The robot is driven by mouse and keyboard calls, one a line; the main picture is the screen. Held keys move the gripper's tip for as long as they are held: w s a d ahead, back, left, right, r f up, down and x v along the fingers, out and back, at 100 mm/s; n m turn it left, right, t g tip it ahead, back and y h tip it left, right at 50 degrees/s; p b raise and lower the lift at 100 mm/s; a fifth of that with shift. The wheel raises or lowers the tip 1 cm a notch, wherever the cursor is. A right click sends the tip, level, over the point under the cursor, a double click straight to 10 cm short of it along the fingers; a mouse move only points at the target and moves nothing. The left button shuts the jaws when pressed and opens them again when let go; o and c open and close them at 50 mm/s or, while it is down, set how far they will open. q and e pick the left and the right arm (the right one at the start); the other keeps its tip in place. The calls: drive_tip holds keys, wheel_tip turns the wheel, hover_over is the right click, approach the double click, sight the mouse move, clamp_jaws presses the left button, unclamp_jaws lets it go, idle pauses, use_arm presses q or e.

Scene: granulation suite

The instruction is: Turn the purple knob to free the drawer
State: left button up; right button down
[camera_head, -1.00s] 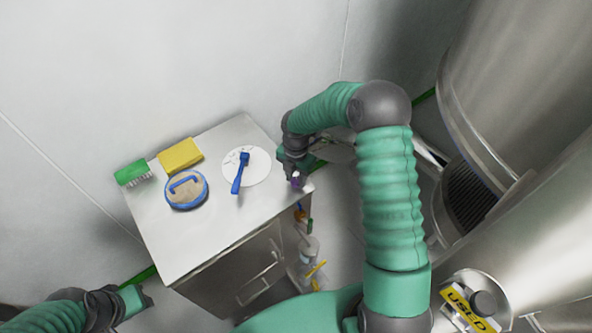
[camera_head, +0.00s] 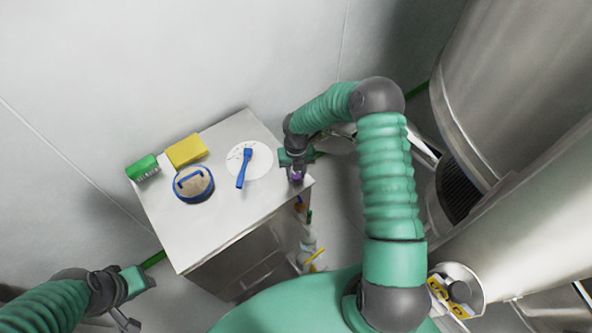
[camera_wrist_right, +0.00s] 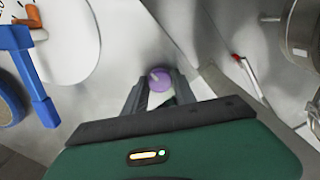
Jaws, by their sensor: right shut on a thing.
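The purple knob (camera_wrist_right: 160,78) sits at the right corner of the steel cabinet top, between the fingers of my right gripper (camera_wrist_right: 158,92) in the right wrist view. My right gripper is shut on it. In the head view the knob (camera_head: 296,176) shows as a small purple patch under the right gripper (camera_head: 296,170). The steel cabinet (camera_head: 215,225) has its front turned toward the lower right, and the drawer front there is partly hidden by my body. My left gripper (camera_head: 135,300) hangs at the lower left, away from the cabinet; its jaws are not clear.
On the cabinet top are a green brush (camera_head: 143,168), a yellow sponge (camera_head: 186,151), a round blue-rimmed sieve (camera_head: 193,184) and a white disc (camera_head: 262,160) with a blue scoop (camera_head: 243,168). Several bottles (camera_head: 312,248) stand beside the cabinet. Large steel vessels (camera_head: 510,90) fill the right.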

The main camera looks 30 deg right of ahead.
sight(296, 175)
idle(0.4)
drive_tip(key=c, duration=1)
unclamp_jaws()
wheel_tip(296, 175, up, 17)
drive_tip(key=shift+w+f, duration=0.1)
